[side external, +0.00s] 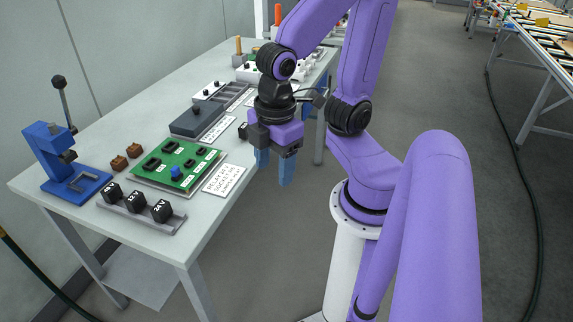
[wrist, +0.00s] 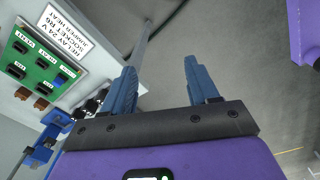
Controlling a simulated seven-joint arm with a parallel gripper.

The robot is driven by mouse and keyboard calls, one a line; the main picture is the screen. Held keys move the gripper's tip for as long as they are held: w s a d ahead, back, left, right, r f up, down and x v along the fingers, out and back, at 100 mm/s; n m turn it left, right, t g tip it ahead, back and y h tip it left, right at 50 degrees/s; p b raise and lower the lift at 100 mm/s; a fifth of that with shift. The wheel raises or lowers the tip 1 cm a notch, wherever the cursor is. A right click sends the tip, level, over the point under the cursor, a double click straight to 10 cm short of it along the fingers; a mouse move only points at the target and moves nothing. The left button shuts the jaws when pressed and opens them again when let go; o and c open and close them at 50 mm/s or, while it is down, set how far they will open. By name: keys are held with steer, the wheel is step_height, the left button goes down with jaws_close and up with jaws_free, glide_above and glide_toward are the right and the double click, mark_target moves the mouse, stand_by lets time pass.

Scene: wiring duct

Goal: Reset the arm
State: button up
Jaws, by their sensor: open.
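My gripper (side external: 274,168) has two blue fingers pointing down. It hangs just off the table's right edge, above the floor, with nothing between the fingers. In the wrist view my gripper (wrist: 160,85) shows its fingers apart and empty, with grey floor beyond them. The arm is purple and stands to the right of the table, bent at the elbow.
The grey table (side external: 130,95) holds a green circuit board (side external: 177,163), a rail with black relay blocks (side external: 137,202), a blue lever press (side external: 55,160), two brown blocks (side external: 126,157), and a dark grey box (side external: 195,119). A printed label (side external: 224,180) lies near the edge. Floor beside the table is clear.

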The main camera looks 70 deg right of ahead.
steer(key=s, duration=0.2)
steer(key=shift+s, duration=0.3)
